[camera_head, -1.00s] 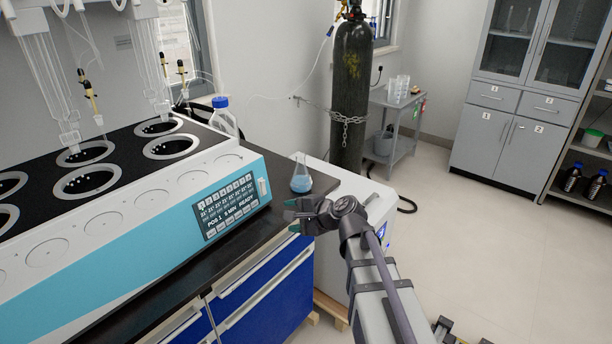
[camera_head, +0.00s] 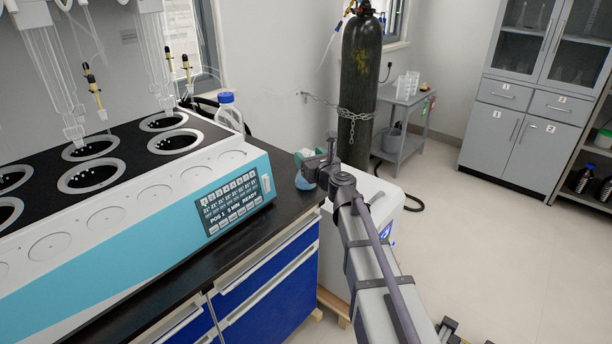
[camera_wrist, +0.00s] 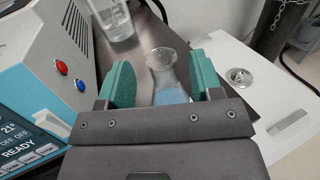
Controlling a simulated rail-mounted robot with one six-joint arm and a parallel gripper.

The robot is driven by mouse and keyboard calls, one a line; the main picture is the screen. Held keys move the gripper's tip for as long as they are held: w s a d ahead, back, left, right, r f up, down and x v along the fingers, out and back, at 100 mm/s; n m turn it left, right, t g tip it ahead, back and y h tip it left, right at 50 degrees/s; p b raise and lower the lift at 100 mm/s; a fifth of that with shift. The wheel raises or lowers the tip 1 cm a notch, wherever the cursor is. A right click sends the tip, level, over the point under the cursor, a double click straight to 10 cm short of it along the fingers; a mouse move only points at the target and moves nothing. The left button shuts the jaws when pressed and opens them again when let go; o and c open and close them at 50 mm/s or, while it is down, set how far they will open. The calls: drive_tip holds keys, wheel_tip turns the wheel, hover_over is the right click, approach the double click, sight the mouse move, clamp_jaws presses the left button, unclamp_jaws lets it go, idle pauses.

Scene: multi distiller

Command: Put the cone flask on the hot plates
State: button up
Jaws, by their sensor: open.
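The cone flask (camera_wrist: 168,91) is clear glass with blue liquid. In the wrist view it stands upright between the two green fingers of my open gripper (camera_wrist: 161,84), with its lower part hidden by the gripper body. I cannot tell whether the fingers touch it. In the head view my gripper (camera_head: 307,160) covers most of the flask (camera_head: 304,183), and only some blue shows at the counter's right end. The hot plates (camera_head: 91,176) are round, ringed wells in the black top of the white and blue distiller at the left.
A blue-capped bottle (camera_head: 229,112) stands behind the distiller's right end. Glass tubes (camera_head: 55,75) hang above the wells. The black counter (camera_head: 285,208) is narrow in front of the distiller. A white cabinet (camera_head: 389,202) adjoins its right end.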

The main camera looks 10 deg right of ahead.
sight(304, 152)
drive_tip(key=x, duration=0.4)
drive_tip(key=shift+w+f, duration=0.15)
drive_tip(key=shift+w, duration=0.2)
drive_tip(key=shift+s, duration=0.1)
clamp_jaws()
